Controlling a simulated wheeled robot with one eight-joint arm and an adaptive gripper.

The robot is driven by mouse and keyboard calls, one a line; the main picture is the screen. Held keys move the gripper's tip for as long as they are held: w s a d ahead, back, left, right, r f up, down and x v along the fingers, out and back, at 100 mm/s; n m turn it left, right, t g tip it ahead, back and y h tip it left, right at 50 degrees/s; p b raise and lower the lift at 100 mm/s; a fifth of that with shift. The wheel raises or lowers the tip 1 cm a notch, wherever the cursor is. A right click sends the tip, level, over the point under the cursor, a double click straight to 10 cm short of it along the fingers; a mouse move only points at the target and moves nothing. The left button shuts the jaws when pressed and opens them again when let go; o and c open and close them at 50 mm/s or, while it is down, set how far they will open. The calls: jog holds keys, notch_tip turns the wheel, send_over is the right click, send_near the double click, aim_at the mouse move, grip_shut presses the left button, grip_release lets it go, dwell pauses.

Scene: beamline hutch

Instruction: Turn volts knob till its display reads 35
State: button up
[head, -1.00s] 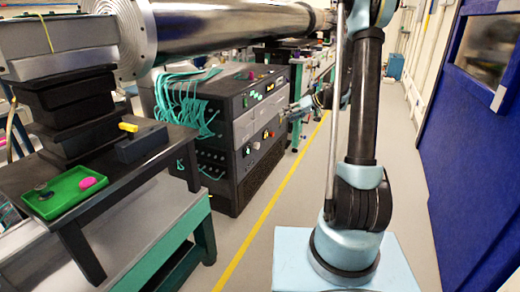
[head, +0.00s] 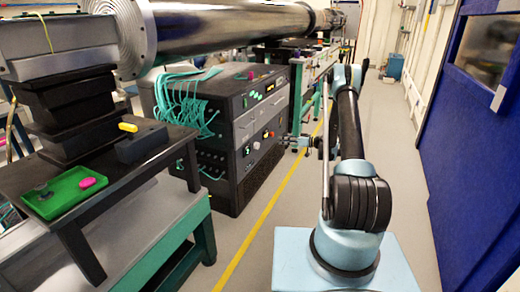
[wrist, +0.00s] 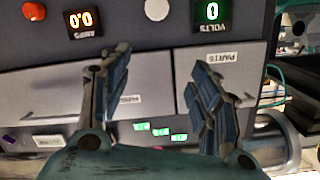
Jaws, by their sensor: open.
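The wrist view shows the front panel upside down. The green VOLTS display (wrist: 212,11) reads 0 at the top edge. A white round knob (wrist: 157,9) sits between it and the orange AMPS display (wrist: 80,18), which reads 0.0. Which knob belongs to volts is not labelled in view. My gripper (wrist: 166,75) is open and empty, its fingers spread in front of the drawers and apart from the white knob. In the head view my gripper (head: 304,143) is beside the front of the black rack (head: 228,170).
A red knob (wrist: 34,11) and a purple knob (wrist: 9,142) are on the panel. A drawer marked PARTS (wrist: 229,75) lies behind the fingers. In the head view, a table (head: 155,160) with a green tray (head: 44,210) stands left. The aisle floor (head: 262,225) is clear.

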jog(key=y, duration=0.1)
send_near(259, 146)
jog(key=shift+n+t, duration=0.4)
jog(key=x, duration=0.9)
jog(key=shift+s+a, duration=0.25)
jog(key=shift+a, duration=0.15)
jog(key=c, duration=1)
jog(key=shift+d, duration=0.15)
jog(key=shift+c, duration=0.2)
